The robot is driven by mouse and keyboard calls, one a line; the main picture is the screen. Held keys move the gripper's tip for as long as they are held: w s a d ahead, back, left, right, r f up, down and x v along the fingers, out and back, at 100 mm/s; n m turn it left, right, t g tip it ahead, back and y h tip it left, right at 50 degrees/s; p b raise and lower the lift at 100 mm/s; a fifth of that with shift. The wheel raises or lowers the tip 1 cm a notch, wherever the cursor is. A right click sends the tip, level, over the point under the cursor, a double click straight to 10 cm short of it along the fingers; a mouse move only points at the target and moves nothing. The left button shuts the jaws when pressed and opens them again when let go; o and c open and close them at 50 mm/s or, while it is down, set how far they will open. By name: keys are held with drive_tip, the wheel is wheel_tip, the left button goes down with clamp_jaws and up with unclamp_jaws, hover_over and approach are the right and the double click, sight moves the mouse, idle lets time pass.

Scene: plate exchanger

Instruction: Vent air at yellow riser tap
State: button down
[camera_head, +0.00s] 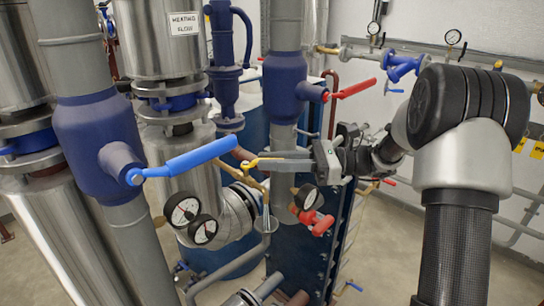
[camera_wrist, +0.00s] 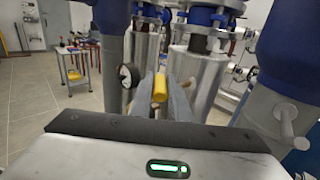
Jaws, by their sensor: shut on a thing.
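The yellow tap handle (camera_head: 250,163) is near the middle of the head view, above a thin brass branch pipe (camera_head: 252,184). My gripper (camera_head: 268,163) reaches in from the right at the handle's height. In the wrist view the yellow handle (camera_wrist: 160,88) sits between the two grey fingers of my gripper (camera_wrist: 164,97), which are shut on it. The fingers hide part of the handle and the tap's body, so I cannot tell how far it is turned.
A blue lever (camera_head: 190,158) is close at the left, and a red lever (camera_head: 352,88) is above my arm. Two gauges (camera_head: 186,210) hang below left, with a red valve (camera_head: 314,222) below my gripper. A tool table (camera_wrist: 82,74) stands far off.

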drive_tip(key=shift+w+g, duration=0.1)
drive_tip(key=shift+g, duration=0.2)
drive_tip(key=c, duration=1.7)
unclamp_jaws()
drive_tip(key=shift+o, duration=0.2)
drive_tip(key=d+b, duration=0.1)
drive_tip(key=d, duration=1.6)
drive_tip(key=shift+d, duration=0.25)
